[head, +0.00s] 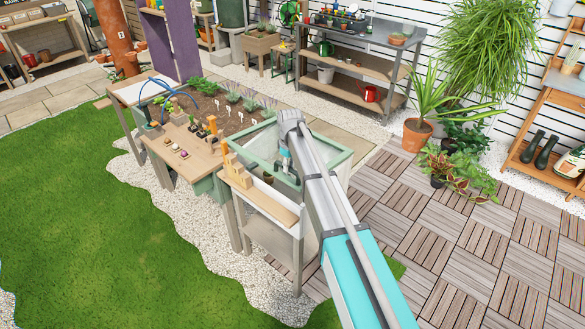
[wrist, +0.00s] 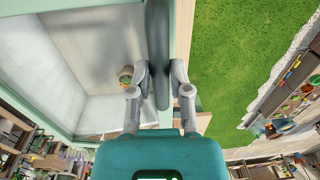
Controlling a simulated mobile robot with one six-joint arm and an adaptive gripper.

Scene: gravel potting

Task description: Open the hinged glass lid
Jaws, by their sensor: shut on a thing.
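The green-framed box (head: 337,162) stands in the middle of the head view, partly hidden behind my arm. Its pale interior and green frame (wrist: 183,30) fill the upper left of the wrist view. I cannot clearly make out the glass lid or its angle. My gripper (wrist: 159,88) is shut on a dark grey bar (wrist: 157,40), which runs along the inner side of the green frame; it may be the lid's handle. In the head view my gripper (head: 288,168) is low over the box, its fingertips hard to see. A small pot (wrist: 125,76) shows through or inside the box.
A wooden work surface (head: 170,142) with small items and orange blocks (head: 237,168) adjoins the box on the left. A planting bed (head: 240,112) lies behind. A metal shelf bench (head: 360,70) stands farther back.

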